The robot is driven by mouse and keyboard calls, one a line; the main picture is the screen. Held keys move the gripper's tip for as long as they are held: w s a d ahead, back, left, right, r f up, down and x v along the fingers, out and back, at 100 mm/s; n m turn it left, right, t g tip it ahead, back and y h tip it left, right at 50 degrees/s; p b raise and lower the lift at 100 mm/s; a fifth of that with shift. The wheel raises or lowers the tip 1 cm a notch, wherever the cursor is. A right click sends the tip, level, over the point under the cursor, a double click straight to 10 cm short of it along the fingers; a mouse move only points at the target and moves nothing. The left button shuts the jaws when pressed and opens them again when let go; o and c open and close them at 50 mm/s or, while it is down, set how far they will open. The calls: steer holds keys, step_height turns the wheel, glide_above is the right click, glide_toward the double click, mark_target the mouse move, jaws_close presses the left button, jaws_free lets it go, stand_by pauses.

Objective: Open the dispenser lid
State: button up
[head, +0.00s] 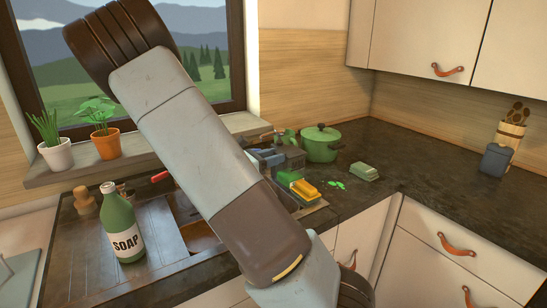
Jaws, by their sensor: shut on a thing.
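I cannot make out a dispenser lid in the head view. My own arm crosses the middle of the picture from upper left to lower right and hides part of the counter and the cabinet fronts behind it. My gripper does not show. A green bottle (122,229) labelled SOAP stands upright at the left, with its top uncovered by my arm. I cannot tell whether it has to do with the dispenser.
A green lidded pot (321,143), a yellow block (305,190) and a green block (364,172) are on the dark counter (420,180). A blue-grey container (496,160) stands at right. Potted plants (105,142) line the sill. Cabinets have leather pulls (457,245). The right counter has free room.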

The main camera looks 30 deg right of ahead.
jaws_close()
steer(key=shift+w+d+r, duration=0.1)
steer(key=shift+r, duration=0.75)
steer(key=o, duration=1.2)
jaws_free()
steer(key=shift+f, duration=0.1)
steer(key=a, duration=1.4)
steer(key=shift+s, duration=0.25)
steer(key=shift+d, duration=0.1)
